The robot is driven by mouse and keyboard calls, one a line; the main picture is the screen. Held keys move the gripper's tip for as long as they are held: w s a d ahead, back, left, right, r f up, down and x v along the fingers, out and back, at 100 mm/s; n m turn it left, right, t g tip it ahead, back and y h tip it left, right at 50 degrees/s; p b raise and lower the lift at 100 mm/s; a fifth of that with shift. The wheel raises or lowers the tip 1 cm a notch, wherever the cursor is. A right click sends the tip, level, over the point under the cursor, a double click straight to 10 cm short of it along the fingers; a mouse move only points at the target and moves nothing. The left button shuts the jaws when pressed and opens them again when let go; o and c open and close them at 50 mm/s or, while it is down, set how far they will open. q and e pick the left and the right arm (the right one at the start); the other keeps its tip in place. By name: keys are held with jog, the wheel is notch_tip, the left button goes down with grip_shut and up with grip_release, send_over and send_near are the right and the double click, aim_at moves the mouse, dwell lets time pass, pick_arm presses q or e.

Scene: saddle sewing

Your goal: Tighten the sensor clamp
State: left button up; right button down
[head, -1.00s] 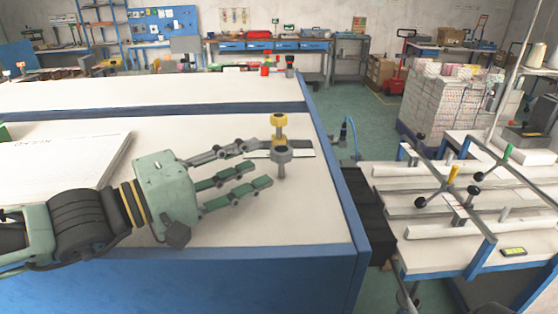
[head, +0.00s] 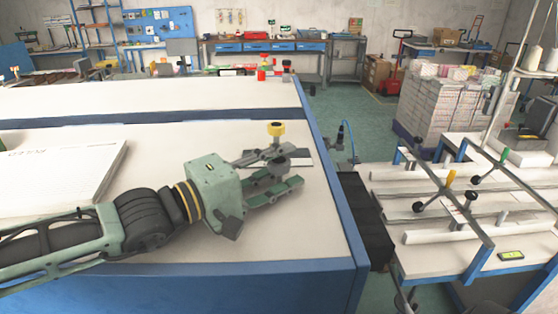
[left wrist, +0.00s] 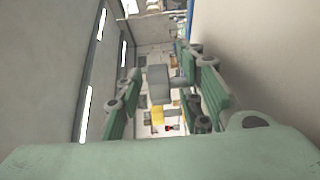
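The sensor clamp on the white worktop shows a yellow knob (head: 276,129) on a short post and a grey knob (head: 288,150) just in front of it. My left gripper (head: 285,172) reaches in from the left, its fingers around the grey part and covering much of it. In the left wrist view, the grey block (left wrist: 159,84) and the yellow part (left wrist: 157,115) lie between the green fingers (left wrist: 163,98), which stand apart with gaps visible. Contact with the clamp cannot be made out. My right gripper is in neither view.
The white worktop (head: 200,262) has a blue edge and is clear around the clamp. A white sheet or board (head: 70,170) lies at left. A dark flat piece (head: 302,162) lies by the clamp. A table with bars and knobs (head: 430,262) stands at right.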

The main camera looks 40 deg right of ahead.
pick_arm(q)
jog(key=shift+c, duration=0.4)
grip_shut()
jog(key=shift+m+g, duration=0.5)
jog(key=shift+g, duration=0.1)
jog(key=shift+f+m+g, duration=0.15)
jog(key=shift+m+g, duration=0.25)
jog(key=shift+g, duration=0.2)
jog(key=shift+d+f+m+g+y+b, duration=0.1)
jog(key=shift+m+g+y+b, duration=0.15)
jog(key=shift+m+g+b, duration=0.6)
jog(key=shift+f+m+g+y+b, duration=0.1)
jog(key=shift+m+g+y, duration=0.25)
jog(key=shift+g, duration=1)
jog(key=shift+r+m+g+y+b, duration=0.1)
jog(key=shift+m+g+y+b, duration=0.4)
jog(key=shift+m+g+b, duration=0.65)
jog(key=shift+s+g, duration=0.1)
jog(key=shift+g, duration=0.15)
